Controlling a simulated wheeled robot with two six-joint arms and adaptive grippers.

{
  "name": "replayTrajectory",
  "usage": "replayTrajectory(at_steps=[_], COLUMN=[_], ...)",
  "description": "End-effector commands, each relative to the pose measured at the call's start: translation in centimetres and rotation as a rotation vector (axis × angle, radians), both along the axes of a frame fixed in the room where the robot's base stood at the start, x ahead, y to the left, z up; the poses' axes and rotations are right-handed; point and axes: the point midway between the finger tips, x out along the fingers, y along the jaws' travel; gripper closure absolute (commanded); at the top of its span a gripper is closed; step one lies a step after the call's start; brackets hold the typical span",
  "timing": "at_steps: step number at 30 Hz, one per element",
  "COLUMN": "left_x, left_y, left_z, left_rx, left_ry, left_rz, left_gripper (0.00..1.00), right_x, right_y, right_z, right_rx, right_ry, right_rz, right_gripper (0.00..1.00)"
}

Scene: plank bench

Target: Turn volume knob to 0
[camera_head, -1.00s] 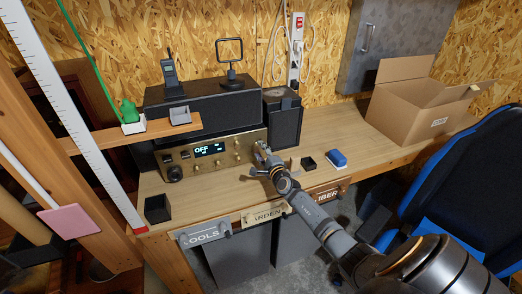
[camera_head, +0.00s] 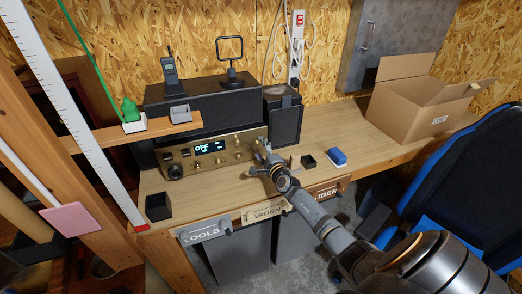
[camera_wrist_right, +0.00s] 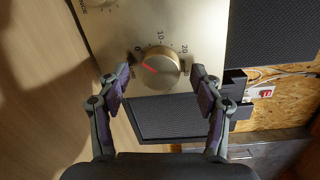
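The amplifier (camera_head: 232,155) has a brass front with several knobs and a display reading OFF. In the right wrist view, a round brass knob (camera_wrist_right: 158,68) sits on the brass panel inside a scale marked 10 and 20. Its red mark points left and slightly up, toward the low end of the scale. My right gripper (camera_wrist_right: 163,73) is open, with one finger on each side of the knob; contact cannot be told. In the head view, my right gripper (camera_head: 261,150) is at the right end of the panel and hides part of it. My left gripper is not in view.
A black speaker (camera_head: 285,118) stands right of the amplifier. A small black box (camera_head: 308,161) and a blue item (camera_head: 337,157) lie on the bench near my right arm. A cardboard box (camera_head: 415,112) stands at right. A wooden shelf (camera_head: 150,132) juts out at left.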

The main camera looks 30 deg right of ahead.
Motion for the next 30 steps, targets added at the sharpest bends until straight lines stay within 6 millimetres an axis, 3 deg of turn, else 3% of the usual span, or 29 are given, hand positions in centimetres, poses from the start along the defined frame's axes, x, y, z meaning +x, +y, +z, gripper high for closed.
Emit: replayTrajectory(at_steps=[11,18,24,30], left_x=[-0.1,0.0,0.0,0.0], left_y=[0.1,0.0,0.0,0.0], left_z=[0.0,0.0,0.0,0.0], left_rx=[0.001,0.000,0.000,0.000], left_ry=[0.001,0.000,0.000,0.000], left_rz=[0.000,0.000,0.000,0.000], left_gripper=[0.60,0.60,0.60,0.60], right_x=[-0.7,-2.7,-6.2,-7.4], right_y=[0.1,0.4,1.0,1.3], right_z=[0.0,0.0,0.2,0.3], right_rx=[0.002,0.001,-0.002,0.000], right_ry=[-0.001,0.002,0.002,0.000], right_rz=[0.001,0.000,0.001,0.001], right_gripper=[0.34,0.34,0.34,0.34])
